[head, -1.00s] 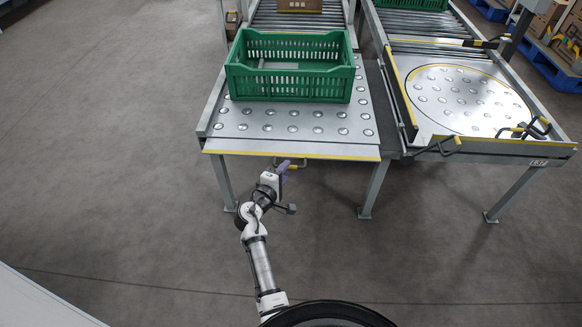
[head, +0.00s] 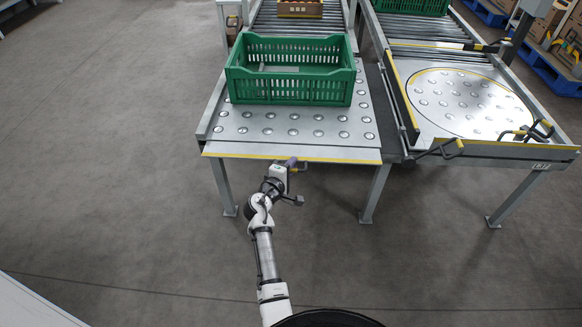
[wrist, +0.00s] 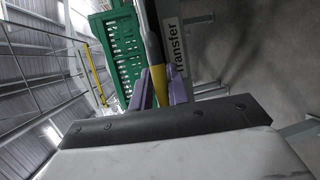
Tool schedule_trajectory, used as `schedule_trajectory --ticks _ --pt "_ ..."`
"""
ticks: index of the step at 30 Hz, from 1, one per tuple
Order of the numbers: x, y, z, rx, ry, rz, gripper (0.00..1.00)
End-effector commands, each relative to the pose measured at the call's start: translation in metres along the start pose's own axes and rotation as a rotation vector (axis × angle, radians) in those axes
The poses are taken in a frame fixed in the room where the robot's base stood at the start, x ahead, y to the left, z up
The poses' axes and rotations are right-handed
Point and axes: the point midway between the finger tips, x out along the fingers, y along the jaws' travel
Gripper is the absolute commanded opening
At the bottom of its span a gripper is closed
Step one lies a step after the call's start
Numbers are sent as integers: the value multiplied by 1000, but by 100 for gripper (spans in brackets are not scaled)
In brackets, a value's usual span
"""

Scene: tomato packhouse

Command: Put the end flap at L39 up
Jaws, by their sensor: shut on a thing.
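The end flap (head: 230,150) is a pale metal strip with a yellow edge along the front of the left ball-studded table. It shows as a broad band from above; its exact tilt is hard to tell. No L39 mark is readable. My gripper (head: 292,163) is at the middle of the flap's front edge. In the wrist view, my purple fingers (wrist: 162,95) are shut around the flap's yellow handle (wrist: 158,84). A plate reading "Transfer" (wrist: 175,45) is beside the handle. The fingertips are partly hidden by the gripper body.
A green crate (head: 290,90) stands on the left table (head: 225,128), behind the flap. To the right is a table with a round ball-studded plate (head: 470,100) and black levers (head: 437,149) at its front. The floor (head: 120,150) to the left is clear.

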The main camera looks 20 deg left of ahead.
Motion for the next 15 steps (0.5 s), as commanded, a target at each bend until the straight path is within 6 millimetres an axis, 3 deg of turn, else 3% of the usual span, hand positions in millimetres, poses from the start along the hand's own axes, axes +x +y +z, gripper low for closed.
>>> schedule_trajectory --ticks 15 --pt "-1 -6 1 -12 -1 -26 0"
